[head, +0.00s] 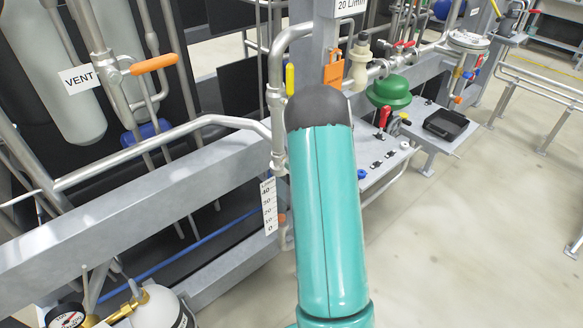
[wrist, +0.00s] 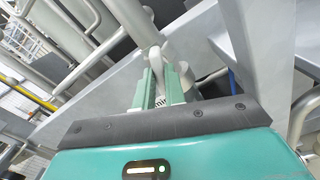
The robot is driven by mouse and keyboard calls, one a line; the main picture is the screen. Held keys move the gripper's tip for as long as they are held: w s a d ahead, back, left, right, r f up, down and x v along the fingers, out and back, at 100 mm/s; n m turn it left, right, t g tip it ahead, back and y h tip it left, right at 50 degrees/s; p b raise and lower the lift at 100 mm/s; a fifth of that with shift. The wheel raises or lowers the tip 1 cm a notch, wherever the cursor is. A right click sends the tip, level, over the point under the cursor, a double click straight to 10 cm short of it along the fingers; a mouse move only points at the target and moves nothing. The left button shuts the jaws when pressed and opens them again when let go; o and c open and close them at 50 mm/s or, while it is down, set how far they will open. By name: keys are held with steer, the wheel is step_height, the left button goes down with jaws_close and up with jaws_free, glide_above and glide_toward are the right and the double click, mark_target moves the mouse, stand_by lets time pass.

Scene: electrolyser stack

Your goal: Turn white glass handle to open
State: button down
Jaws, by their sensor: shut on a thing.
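My gripper (wrist: 160,78) shows in the wrist view, its two pale green fingers closed around a white, rounded piece. This piece looks like the white glass handle (wrist: 157,58); its upper end sticks out beyond the fingertips against grey pipe. Its lower part is hidden between the fingers, and I cannot tell how far it is turned. In the head view my teal arm link covers the gripper and the handle. Beside the link, the level scale (head: 269,206) stands next to a vertical pipe.
A grey beam (head: 130,215) runs across the left. An orange handle (head: 155,64) sits beside the VENT label (head: 78,78). A green domed part (head: 390,91) and a black tray (head: 446,124) are at the right. The floor (head: 470,240) at the right is clear.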

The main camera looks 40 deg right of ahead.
steer(key=n, duration=0.4)
steer(key=c, duration=1.3)
jaws_free()
steer(key=shift+s, duration=0.15)
steer(key=s, duration=0.6)
steer(key=shift+s+d, duration=0.1)
steer(key=shift+s, duration=0.3)
